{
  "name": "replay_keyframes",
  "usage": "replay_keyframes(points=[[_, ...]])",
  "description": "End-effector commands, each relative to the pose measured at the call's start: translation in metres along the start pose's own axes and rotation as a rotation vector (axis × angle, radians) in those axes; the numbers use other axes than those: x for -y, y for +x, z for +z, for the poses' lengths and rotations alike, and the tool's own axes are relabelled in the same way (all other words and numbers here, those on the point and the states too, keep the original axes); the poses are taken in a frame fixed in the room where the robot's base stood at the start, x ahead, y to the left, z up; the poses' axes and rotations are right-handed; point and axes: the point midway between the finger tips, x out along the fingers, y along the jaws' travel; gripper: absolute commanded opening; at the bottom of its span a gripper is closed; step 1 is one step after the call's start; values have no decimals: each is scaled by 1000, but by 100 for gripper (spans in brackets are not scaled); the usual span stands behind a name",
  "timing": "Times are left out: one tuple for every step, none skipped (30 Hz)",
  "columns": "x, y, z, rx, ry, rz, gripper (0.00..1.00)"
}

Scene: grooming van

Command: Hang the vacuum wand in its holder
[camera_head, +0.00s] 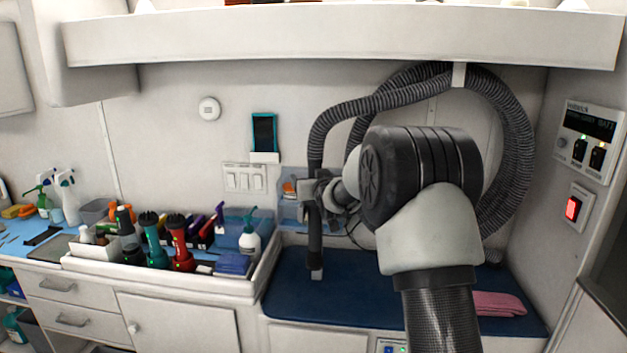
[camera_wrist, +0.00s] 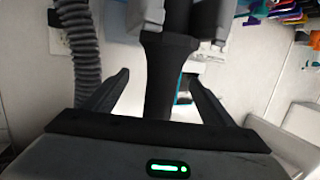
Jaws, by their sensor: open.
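The vacuum wand (camera_head: 315,238) is a dark, upright tube with a pale lower end, in front of the back wall above the blue bench top. Its ribbed grey hose (camera_head: 388,98) loops up from its top. In the wrist view the wand (camera_wrist: 160,90) runs between my fingers.
A white bracket (camera_head: 459,75) under the overhead shelf (camera_head: 330,38) carries the hose. The blue bench top (camera_head: 360,298) is mostly clear, with a pink towel (camera_head: 498,304) at right. A white-rimmed tray (camera_head: 165,281) of clippers and bottles stands at left.

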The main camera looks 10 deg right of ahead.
Motion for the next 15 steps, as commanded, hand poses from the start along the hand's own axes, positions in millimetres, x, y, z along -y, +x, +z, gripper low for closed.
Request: replay_keyframes(points=[[0,0,0,0,0,0,77],[0,-1,0,0,0,0,77],[0,-2,0,0,0,0,77],[0,-4,1,0,0,0,77],[0,-5,1,0,0,0,77],[0,-7,1,-1,0,0,77],[0,-9,0,-1,0,0,77],[0,-10,0,-2,0,0,77],[0,-12,0,-1,0,0,77],[0,-14,1,-1,0,0,77],[0,-15,1,-1,0,0,77],[0,-17,0,-1,0,0,77],[0,-19,0,-2,0,0,77],[0,-20,0,-2,0,0,77],[0,-22,1,-1,0,0,77]])
